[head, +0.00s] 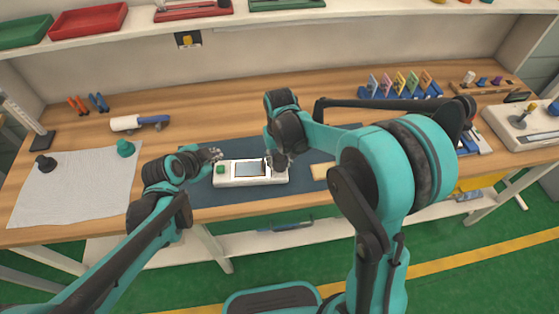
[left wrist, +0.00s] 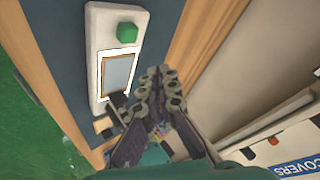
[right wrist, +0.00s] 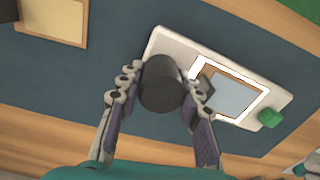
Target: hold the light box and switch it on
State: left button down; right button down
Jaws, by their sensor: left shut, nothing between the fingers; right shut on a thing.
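The light box (head: 238,181) is a white block lying on the dark blue mat (head: 205,190). It has a grey pane with a bright white border, and a green button (head: 220,168) at its left end. My right gripper (right wrist: 162,80) is shut on a black cylinder (right wrist: 161,90) at the box's other end; in the head view this gripper (head: 279,160) partly hides that end. My left gripper (head: 214,155) is shut and empty, just behind the button end and apart from the button. The left wrist view shows its closed fingers (left wrist: 157,75) beside the box (left wrist: 103,25).
A white cloth (head: 75,190) with dark and green knobs lies at the left. A white-and-blue tool (head: 138,123) lies behind it. A tan pad (head: 321,171) lies right of the box. A blue rack (head: 400,90) stands at the back right.

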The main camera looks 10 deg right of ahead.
jog(key=c, duration=1)
grip_release()
jog(key=shift+o, duration=0.2)
jog(key=shift+r, duration=0.15)
notch_tip(320, 180, up, 11)
jog(key=shift+r, duration=0.1)
jog(key=shift+s+d+r, duration=0.1)
jog(key=shift+r, duration=0.15)
pick_arm(q)
jog(key=s+a+r+n+y, duration=0.1)
jog(key=s+a+n+y, duration=0.1)
jog(key=s+a+n, duration=0.2)
jog(key=s+a+r+n+g+y, duration=0.1)
jog(key=s+a+n, duration=0.3)
jog(key=s+n, duration=0.5)
jog(key=s+r, duration=0.1)
jog(key=s, duration=0.2)
jog(key=shift+a+r+n+y, duration=0.25)
jog(key=shift+n+y, duration=0.15)
pick_arm(e)
jog(key=s+d+t, duration=0.3)
jog(key=s+d, duration=0.1)
jog(key=s, duration=0.4)
jog(key=s+d+f+m+t, duration=0.1)
jog(key=s+d+t, duration=0.3)
jog(key=s, duration=0.4)
jog(key=shift+d, duration=0.15)
